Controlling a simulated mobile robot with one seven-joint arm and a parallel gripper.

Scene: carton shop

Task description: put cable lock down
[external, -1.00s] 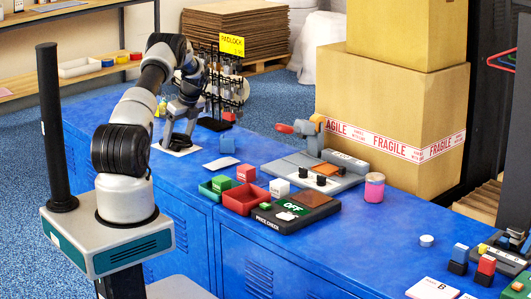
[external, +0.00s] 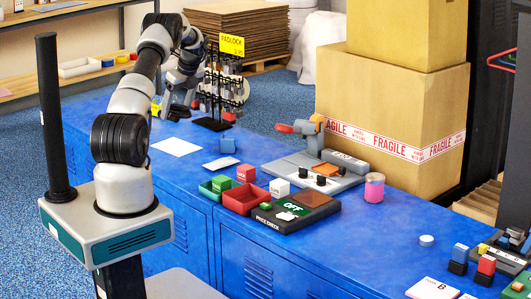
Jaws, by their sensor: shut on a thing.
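My gripper (external: 178,110) is at the far left of the blue counter in the external view, to the left of the padlock display rack. It is shut on a small dark thing, which I take to be the cable lock; its outline merges with the dark fingers at this size. The gripper is low over the counter, beyond the white sheet (external: 176,147). I cannot tell whether the held thing touches the counter. A small yellow thing (external: 155,108) shows just left of the gripper.
The rack (external: 212,124) with hanging locks and a yellow sign stands close right of my gripper. The white sheet is bare.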

